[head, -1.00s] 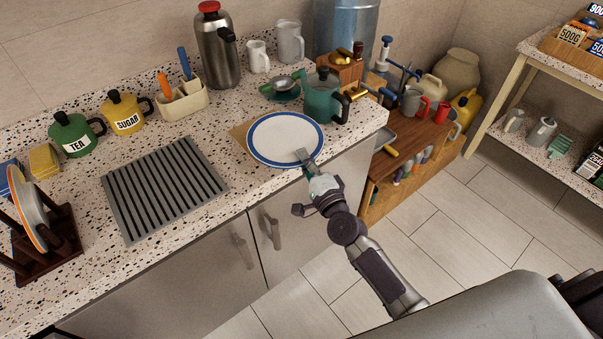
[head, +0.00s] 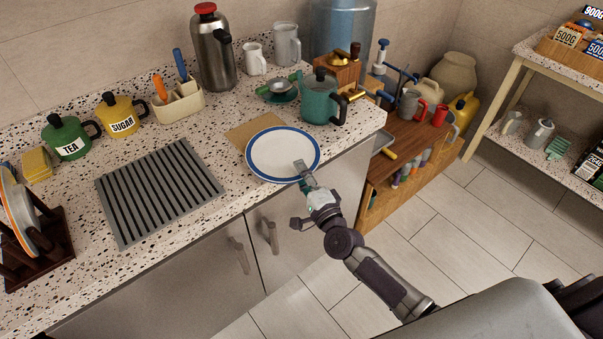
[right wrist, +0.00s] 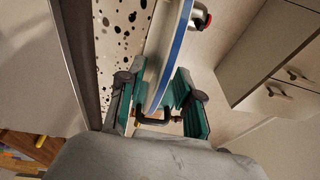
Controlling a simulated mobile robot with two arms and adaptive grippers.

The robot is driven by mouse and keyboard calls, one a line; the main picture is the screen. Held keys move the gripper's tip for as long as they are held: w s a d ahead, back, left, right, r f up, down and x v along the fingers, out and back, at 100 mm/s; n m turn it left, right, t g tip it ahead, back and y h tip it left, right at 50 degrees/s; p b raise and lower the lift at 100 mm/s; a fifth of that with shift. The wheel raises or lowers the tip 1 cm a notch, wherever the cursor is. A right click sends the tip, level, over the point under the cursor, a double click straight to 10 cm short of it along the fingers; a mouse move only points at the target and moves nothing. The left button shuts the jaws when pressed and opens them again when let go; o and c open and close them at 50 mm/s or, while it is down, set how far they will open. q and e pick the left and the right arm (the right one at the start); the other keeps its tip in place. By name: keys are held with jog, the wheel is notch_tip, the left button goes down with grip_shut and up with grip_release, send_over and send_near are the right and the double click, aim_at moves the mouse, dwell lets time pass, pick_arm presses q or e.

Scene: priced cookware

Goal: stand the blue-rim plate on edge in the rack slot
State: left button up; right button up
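The blue-rim plate (head: 275,152) is white and lies roughly flat at the counter's front edge, partly past the tan mat; I cannot tell how far it is above the counter. My right gripper (head: 303,176) is at its near right rim. In the right wrist view, the plate (right wrist: 167,60) runs edge-on between the teal finger pads of my gripper (right wrist: 158,98), and the gripper appears shut on the rim. The dark wooden rack (head: 55,243) stands at the far left, cut by the frame, with an orange-rimmed plate (head: 18,215) upright in it. My left gripper is out of view.
A ribbed grey drying mat (head: 160,190) lies between rack and plate. Canisters (head: 68,138), a utensil holder (head: 180,103) and a flask (head: 214,55) line the back.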

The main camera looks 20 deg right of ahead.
jog(key=shift+s+f, duration=0.1)
jog(key=shift+f, duration=0.05)
jog(key=s+d+f+b, duration=0.1)
jog(key=s+b, duration=0.2)
jog(key=s, duration=1)
jog(key=shift+s+d+f, duration=0.25)
jog(key=shift+f, duration=0.05)
jog(key=shift+f, duration=0.1)
